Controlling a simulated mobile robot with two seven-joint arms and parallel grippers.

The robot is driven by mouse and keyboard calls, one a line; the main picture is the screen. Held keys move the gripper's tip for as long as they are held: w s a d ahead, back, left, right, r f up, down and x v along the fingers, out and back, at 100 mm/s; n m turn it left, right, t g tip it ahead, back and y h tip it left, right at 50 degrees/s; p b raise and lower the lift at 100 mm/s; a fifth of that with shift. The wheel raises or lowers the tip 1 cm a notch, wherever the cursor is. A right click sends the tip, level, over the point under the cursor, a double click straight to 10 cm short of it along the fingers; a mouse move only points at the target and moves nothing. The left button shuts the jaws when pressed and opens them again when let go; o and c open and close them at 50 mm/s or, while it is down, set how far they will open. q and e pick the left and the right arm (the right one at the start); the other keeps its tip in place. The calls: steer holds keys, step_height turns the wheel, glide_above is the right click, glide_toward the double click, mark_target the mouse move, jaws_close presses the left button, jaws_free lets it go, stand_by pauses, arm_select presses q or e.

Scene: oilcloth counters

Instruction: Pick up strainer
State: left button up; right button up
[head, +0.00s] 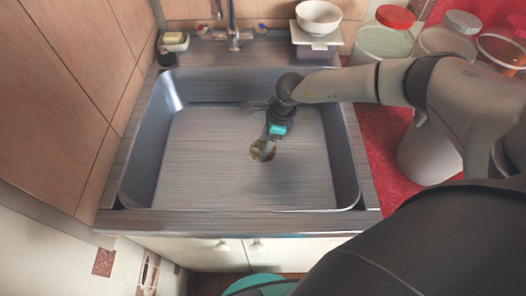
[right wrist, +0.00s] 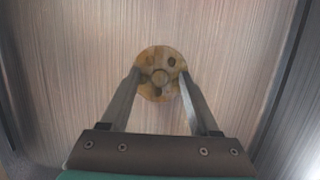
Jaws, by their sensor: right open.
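The strainer (head: 262,151) is a small round brownish-gold disc on the floor of the metal sink. In the right wrist view the strainer (right wrist: 160,74) shows a raised knob at its centre and some darker spots. My right gripper (head: 264,150) reaches down into the sink over it. In the right wrist view the right gripper (right wrist: 160,82) is open, with one fingertip at each side of the strainer's outline. I cannot tell whether the fingers touch it. My left gripper is not in view.
The sink's walls (head: 343,150) surround my right gripper. A faucet (head: 233,36) stands behind. A white bowl (head: 319,17) sits on a small stand at the back right. Lidded jars (head: 385,38) stand on the red counter (head: 385,150). A soap dish (head: 174,42) is at the back left.

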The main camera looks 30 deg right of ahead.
jaws_close()
stand_by(0.4)
